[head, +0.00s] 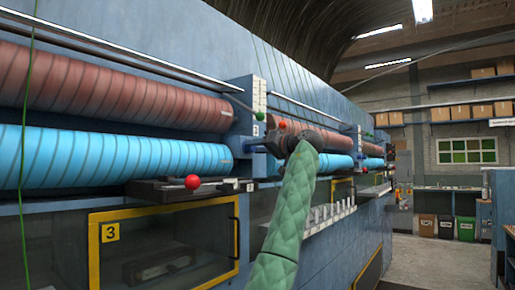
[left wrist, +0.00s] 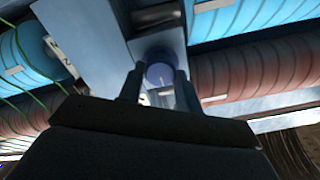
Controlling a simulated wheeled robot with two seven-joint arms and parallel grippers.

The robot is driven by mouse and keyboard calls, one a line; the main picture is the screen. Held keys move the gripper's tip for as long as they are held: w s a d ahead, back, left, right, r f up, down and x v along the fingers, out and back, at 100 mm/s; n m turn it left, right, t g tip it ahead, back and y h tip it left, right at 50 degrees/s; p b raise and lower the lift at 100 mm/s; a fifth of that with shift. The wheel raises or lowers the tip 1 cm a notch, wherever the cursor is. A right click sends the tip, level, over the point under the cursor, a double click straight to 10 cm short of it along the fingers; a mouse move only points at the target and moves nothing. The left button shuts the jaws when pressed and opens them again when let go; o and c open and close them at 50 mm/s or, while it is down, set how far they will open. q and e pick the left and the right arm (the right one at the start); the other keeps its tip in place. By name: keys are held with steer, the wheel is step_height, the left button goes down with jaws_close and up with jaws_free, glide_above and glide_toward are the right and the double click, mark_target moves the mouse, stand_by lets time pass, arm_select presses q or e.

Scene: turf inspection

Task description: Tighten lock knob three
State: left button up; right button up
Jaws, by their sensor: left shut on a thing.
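A round blue knob (left wrist: 160,73) sits on a blue-grey bracket between the rollers in the left wrist view. My left gripper (left wrist: 158,80) has one finger on each side of it and is shut on it. In the head view my left gripper (head: 264,141), on a green-sleeved arm, reaches to the bracket (head: 246,117) between two roller sections. My right gripper is not in view.
Red rollers (head: 110,88) and blue rollers (head: 110,157) run along the machine. A red ball handle (head: 192,183) sticks out below them. A yellow-framed window (head: 165,246) carries a 3 label (head: 110,232). Open floor (head: 435,262) lies at right, with bins (head: 446,228) behind.

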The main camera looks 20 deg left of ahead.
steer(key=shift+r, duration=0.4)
arm_select(q)
steer(key=o, duration=1)
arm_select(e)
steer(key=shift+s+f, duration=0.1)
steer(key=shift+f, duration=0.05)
arm_select(q)
steer(key=shift+d, duration=0.2)
